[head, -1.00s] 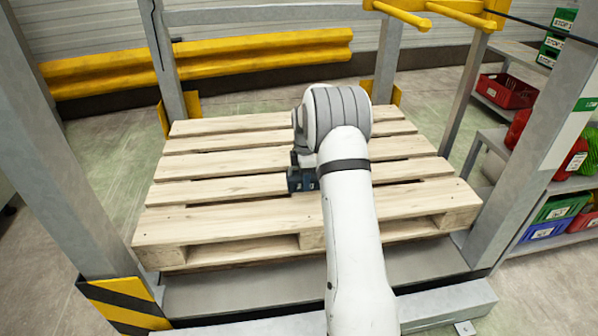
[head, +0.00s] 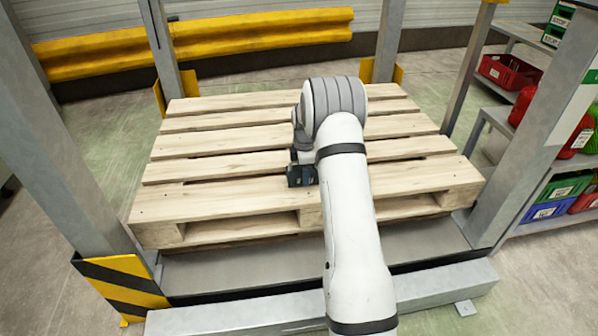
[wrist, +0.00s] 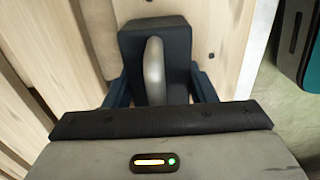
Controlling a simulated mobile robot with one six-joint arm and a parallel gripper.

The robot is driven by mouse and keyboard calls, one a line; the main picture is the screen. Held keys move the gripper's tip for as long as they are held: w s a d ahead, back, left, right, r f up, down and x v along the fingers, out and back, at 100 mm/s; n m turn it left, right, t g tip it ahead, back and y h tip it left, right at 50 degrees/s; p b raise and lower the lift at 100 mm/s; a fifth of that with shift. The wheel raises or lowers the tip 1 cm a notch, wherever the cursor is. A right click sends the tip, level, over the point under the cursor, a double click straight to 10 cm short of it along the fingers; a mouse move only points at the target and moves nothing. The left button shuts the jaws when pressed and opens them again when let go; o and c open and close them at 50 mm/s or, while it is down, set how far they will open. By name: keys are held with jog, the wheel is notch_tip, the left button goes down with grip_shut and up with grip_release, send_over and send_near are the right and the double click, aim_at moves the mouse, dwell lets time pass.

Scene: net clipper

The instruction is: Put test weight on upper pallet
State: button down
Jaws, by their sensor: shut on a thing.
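The test weight (wrist: 177,50) is a dark block with a pale grey handle, seen in the wrist view. My gripper (wrist: 158,85) is shut on it, with a dark blue finger at each side. In the head view my gripper (head: 301,177) is over the near-middle part of the wooden pallet (head: 225,200), just left of my white arm. The weight cannot be clearly told from the fingers there. The pallet lies flat inside a grey frame and its top is otherwise bare. Whether the weight touches the boards cannot be told.
Grey posts (head: 60,130) stand at the pallet's corners. A striped yellow-black guard (head: 124,285) is at the front left. Shelves with a red crate (head: 508,77) and other bins stand at the right. A yellow barrier (head: 250,30) runs along the back wall.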

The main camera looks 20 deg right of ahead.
jog(key=shift+w+r, duration=0.1)
jog(key=shift+r, duration=0.05)
jog(key=c, duration=1)
grip_release()
jog(key=shift+f, duration=0.25)
jog(key=shift+c, duration=0.2)
jog(key=o, duration=0.4)
jog(key=shift+o, duration=0.2)
jog(key=shift+r, duration=0.15)
